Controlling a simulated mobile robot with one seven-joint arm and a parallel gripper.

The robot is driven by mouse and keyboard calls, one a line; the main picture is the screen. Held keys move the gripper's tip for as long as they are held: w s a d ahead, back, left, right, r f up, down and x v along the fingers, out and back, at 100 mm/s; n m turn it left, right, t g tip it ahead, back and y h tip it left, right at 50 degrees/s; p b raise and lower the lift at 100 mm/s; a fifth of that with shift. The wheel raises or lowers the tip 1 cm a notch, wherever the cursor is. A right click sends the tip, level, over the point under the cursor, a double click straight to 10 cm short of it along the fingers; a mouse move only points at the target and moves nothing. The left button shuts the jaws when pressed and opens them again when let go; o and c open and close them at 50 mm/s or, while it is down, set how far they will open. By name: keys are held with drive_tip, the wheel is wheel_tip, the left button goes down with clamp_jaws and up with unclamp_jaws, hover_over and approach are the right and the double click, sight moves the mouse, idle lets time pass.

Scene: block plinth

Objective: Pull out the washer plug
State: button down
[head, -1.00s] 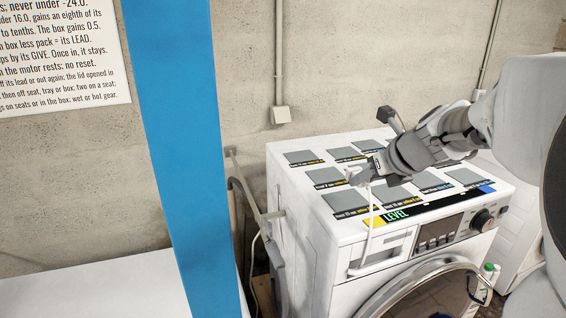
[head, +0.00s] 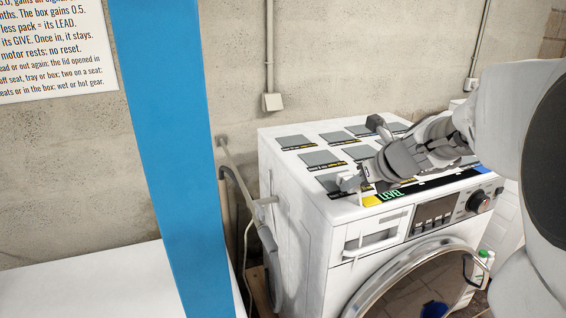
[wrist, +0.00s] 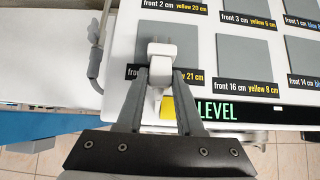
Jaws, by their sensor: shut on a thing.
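My gripper (head: 350,183) is shut on a small white plug (wrist: 161,68), which sits between the two grey fingertips in the wrist view. In the head view the plug is at the front left part of the top of the white washer (head: 300,230). A white cord (wrist: 157,100) runs from the plug back between the fingers. The cord also hangs down in front of the washer's drawer. The plug is clear of any socket that I can see. I cannot tell whether it touches the washer top.
Grey square pads (head: 320,158) with printed labels cover the washer top, with a LEVEL strip (head: 390,195) along its front. A blue post (head: 170,150) stands at left, above a white surface (head: 90,285). A box (head: 273,102) with a conduit is on the wall. Pipes (head: 240,180) run beside the washer.

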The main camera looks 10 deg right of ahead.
drive_tip(key=shift+f+b, duration=0.3)
drive_tip(key=shift+f, duration=0.25)
idle(0.4)
drive_tip(key=shift+c, duration=2.3)
unclamp_jaws()
drive_tip(key=shift+r, duration=0.15)
